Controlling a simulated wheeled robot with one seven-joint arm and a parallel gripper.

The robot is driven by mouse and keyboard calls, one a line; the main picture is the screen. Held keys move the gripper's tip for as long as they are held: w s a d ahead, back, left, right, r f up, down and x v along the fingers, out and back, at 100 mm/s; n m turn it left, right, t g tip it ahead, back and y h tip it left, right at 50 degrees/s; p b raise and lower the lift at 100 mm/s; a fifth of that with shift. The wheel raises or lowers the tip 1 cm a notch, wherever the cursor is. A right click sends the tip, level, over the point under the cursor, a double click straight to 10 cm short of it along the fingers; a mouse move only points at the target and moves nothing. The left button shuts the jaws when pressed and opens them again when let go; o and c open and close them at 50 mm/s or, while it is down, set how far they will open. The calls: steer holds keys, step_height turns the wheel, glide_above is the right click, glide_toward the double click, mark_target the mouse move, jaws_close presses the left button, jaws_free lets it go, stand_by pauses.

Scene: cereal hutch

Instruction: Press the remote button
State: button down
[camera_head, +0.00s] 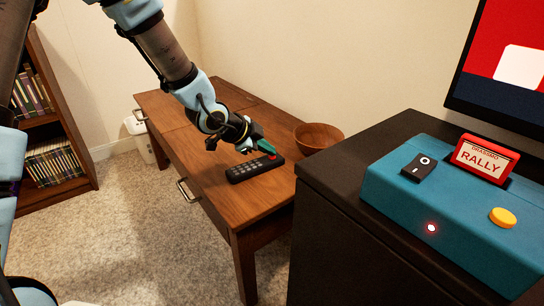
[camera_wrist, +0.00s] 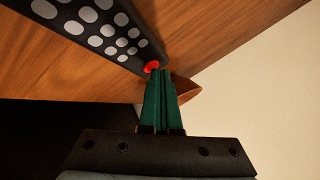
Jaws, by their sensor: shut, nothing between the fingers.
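The black remote (camera_head: 255,168) lies on the wooden table, with its grey buttons facing up. In the wrist view the remote (camera_wrist: 92,22) runs along the upper left, and its red button (camera_wrist: 152,66) is at the end nearest my fingers. My gripper (camera_head: 268,153) is over the far right end of the remote. Its green fingers are together and empty in the wrist view (camera_wrist: 157,76), with their tips at the lower edge of the red button. I cannot tell whether the tips touch the button or how far it is pressed.
A wooden bowl (camera_head: 318,136) stands just right of the remote on the table (camera_head: 205,160). A dark cabinet (camera_head: 345,215) at right carries a blue console (camera_head: 450,215) with a red RALLY cartridge (camera_head: 484,158). A bookshelf (camera_head: 50,135) stands at left.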

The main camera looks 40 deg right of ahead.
steer(key=shift+r, duration=0.1)
steer(key=shift+r+p, duration=0.7)
steer(key=shift+p, duration=0.1)
step_height(320, 180, up, 5)
steer(key=p, duration=0.4)
steer(key=shift+p, duration=0.4)
steer(key=shift+w, duration=0.1)
stand_by(0.4)
